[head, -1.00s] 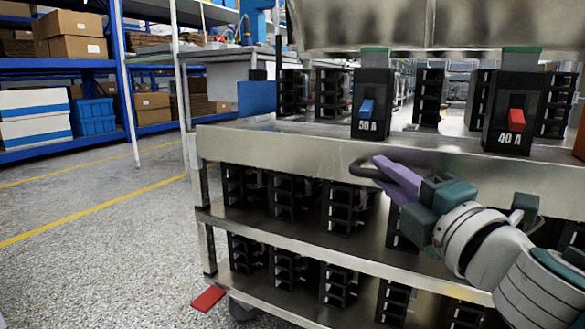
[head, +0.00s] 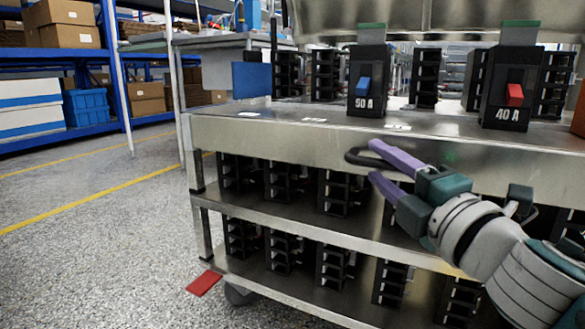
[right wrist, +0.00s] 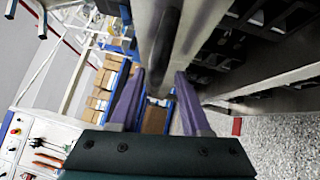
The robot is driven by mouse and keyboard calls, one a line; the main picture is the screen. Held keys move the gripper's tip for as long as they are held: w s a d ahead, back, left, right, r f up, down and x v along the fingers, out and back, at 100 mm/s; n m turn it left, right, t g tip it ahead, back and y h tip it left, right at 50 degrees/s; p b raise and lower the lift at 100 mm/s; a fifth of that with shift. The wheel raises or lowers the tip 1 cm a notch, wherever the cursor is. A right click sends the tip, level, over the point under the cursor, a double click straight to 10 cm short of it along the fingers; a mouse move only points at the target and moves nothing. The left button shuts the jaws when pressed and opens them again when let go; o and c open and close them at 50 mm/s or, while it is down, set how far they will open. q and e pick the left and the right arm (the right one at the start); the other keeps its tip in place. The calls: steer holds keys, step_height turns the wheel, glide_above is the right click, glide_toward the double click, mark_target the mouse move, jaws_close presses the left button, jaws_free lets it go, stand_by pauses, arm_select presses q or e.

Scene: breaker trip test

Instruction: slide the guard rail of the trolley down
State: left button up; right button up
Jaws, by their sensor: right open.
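The steel trolley (head: 290,137) stands in front of me with three shelves. A dark rounded bar (head: 353,156), which I take for the guard rail, juts from its front edge near the top shelf. My right gripper (head: 374,161) is open at this bar, one purple finger above and one below in the head view. In the right wrist view the bar (right wrist: 163,45) runs between the open fingers (right wrist: 160,74); I cannot tell whether they touch it. My left gripper is not in view.
A 50 A breaker (head: 367,82) with a blue switch and a 40 A breaker (head: 511,88) with a red switch stand on the top shelf. More black breakers fill the lower shelves. A red plate (head: 204,283) lies near the wheel. Floor at left is clear.

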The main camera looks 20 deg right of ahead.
steer(key=s+f+p, duration=0.1)
steer(key=s, duration=0.8)
steer(key=shift+s+a+f, duration=0.15)
steer(key=shift+s+a, duration=0.2)
steer(key=shift+s, duration=0.05)
stand_by(0.4)
